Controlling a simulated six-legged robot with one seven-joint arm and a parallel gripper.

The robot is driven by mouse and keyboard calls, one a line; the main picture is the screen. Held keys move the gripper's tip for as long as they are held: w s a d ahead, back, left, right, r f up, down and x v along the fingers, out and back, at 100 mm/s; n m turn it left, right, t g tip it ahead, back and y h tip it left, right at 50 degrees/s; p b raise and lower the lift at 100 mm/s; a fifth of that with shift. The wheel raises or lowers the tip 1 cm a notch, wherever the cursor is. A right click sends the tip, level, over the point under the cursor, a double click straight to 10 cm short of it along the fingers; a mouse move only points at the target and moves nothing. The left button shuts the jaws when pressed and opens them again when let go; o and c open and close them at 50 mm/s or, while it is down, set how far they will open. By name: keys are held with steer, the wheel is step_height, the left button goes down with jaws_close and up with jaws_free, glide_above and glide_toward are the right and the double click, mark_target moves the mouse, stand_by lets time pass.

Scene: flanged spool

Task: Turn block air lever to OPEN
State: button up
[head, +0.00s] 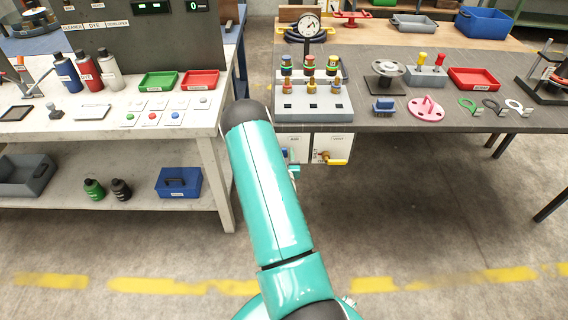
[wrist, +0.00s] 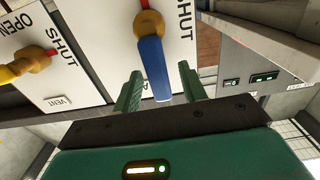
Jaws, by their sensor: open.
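A blue lever (wrist: 153,65) sits on a round brass valve (wrist: 148,24) on a white panel (wrist: 112,30) in the wrist view. My gripper (wrist: 160,71) is open. Its two green fingers lie on either side of the lever's free end in the picture, with a gap visible on both sides. In the head view my arm hides most of the gripper, and only a bit of blue shows on the left panel (head: 298,145) under the bench edge.
A second panel, labelled VENT (wrist: 57,101), carries a brass valve (wrist: 22,66) close by on the left. In the head view a yellow lever (head: 336,162) hangs on the right panel. The grey bench (head: 400,122) overhangs both panels. The floor below is clear.

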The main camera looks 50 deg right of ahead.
steer(key=v, duration=1.3)
steer(key=shift+s, duration=0.2)
steer(key=shift+w+a, duration=0.1)
steer(key=shift+a, duration=0.05)
